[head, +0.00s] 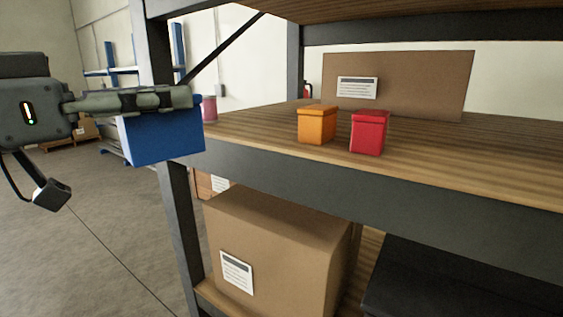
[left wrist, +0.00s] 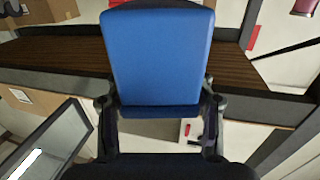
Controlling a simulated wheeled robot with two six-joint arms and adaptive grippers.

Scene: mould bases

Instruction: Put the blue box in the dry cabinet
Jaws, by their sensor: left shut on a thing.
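The blue box (head: 165,138) hangs in my left gripper (head: 165,100) at the left of the head view, in front of the shelf's left upright. In the left wrist view the blue box (left wrist: 158,55) fills the upper middle, with the gripper's fingers (left wrist: 160,105) on both its sides. My left gripper is shut on it and holds it at about the height of the wooden shelf board. I cannot make out a dry cabinet for certain in either view. My right gripper is not in view.
An orange box (head: 316,125) and a red box (head: 368,133) stand on the wooden shelf (head: 480,160). A large cardboard box (head: 400,85) is behind them, and another cardboard box (head: 275,245) sits below. A dark shelf upright (head: 182,215) is close to the held box. Open floor lies left.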

